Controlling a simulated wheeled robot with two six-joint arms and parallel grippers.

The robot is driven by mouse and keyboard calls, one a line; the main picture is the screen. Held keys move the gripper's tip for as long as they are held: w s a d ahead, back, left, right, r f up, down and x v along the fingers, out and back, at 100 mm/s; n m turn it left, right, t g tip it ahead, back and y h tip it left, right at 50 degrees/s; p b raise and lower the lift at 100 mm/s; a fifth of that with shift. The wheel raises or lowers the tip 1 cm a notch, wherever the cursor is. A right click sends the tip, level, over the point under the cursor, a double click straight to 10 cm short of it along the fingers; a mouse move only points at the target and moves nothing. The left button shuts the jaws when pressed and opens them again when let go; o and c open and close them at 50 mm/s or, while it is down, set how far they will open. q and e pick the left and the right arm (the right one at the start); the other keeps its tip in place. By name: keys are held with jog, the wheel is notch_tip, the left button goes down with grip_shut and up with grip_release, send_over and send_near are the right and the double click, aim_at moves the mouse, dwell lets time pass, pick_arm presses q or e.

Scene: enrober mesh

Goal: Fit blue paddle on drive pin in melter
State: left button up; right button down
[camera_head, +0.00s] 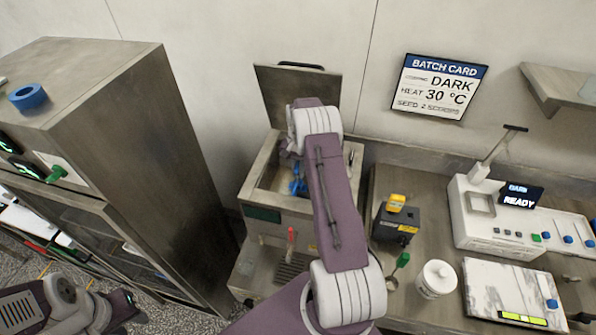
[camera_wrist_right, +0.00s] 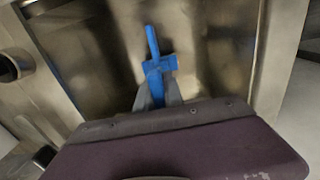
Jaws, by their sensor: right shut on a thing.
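The melter (camera_head: 247,200) is a steel box with its lid (camera_head: 285,90) raised against the wall. The blue paddle (camera_head: 298,187) shows inside its open tank, partly hidden by my right arm. In the right wrist view my right gripper (camera_wrist_right: 157,92) is shut on the blue paddle (camera_wrist_right: 153,48), which points away from the fingers over the tank floor. I cannot see the drive pin or tell whether the paddle touches it. My left gripper (camera_head: 127,303) is at the lower left, away from the melter; its jaws are too small to read.
A tall steel cabinet (camera_head: 165,150) stands left of the melter, with a blue ring (camera_head: 28,96) on top.

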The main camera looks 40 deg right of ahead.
aim_at(298, 164)
jog(key=shift+f+b, duration=0.95)
jog(key=shift+f, duration=0.55)
jog(key=c, duration=1.4)
grip_release()
jog(key=shift+o, duration=0.2)
notch_tip(298, 164, up, 9)
jog(key=shift+r+b, duration=0.1)
jog(key=shift+b, duration=0.95)
